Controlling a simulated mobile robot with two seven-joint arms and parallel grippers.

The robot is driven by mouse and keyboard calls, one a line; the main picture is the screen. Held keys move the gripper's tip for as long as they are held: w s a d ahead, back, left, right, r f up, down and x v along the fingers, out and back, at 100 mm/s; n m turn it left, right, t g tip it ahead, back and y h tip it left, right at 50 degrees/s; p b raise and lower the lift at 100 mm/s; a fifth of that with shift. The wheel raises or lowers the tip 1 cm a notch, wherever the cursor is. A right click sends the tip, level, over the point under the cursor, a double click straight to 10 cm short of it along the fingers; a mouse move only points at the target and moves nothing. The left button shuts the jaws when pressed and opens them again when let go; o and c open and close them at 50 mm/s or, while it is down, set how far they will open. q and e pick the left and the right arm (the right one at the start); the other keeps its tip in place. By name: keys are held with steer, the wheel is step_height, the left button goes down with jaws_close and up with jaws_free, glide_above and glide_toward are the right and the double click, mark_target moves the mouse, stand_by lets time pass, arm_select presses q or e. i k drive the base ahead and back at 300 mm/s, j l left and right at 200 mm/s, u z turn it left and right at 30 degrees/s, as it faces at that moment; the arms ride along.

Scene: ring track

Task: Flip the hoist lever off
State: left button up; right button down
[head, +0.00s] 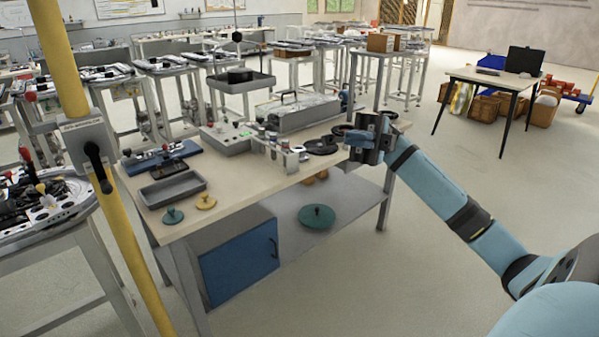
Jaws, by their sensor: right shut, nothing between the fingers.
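The hoist lever (99,168) is black with a rounded end. It is mounted on a grey plate (82,134) fixed to a yellow post (66,65) at the left, and its arm points downward. The small lettering on the plate is too small to read. My right gripper (360,140) is shut and empty, over the right end of the workbench, far to the right of the lever and apart from it. My left gripper is not in view.
The workbench (245,186) carries a grey tray (172,189), a control box (226,138) and small parts. A tray (240,82) hangs from a cable above it.

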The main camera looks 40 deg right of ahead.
mark_target(31, 96)
steer(key=i+u, duration=0.3)
steer(key=i, duration=0.35)
steer(key=i+l+u, duration=0.15)
steer(key=i+u, duration=0.2)
steer(key=i, duration=0.25)
steer(key=l+u, duration=1.45)
steer(key=k+l, duration=0.05)
steer(key=l, duration=0.05)
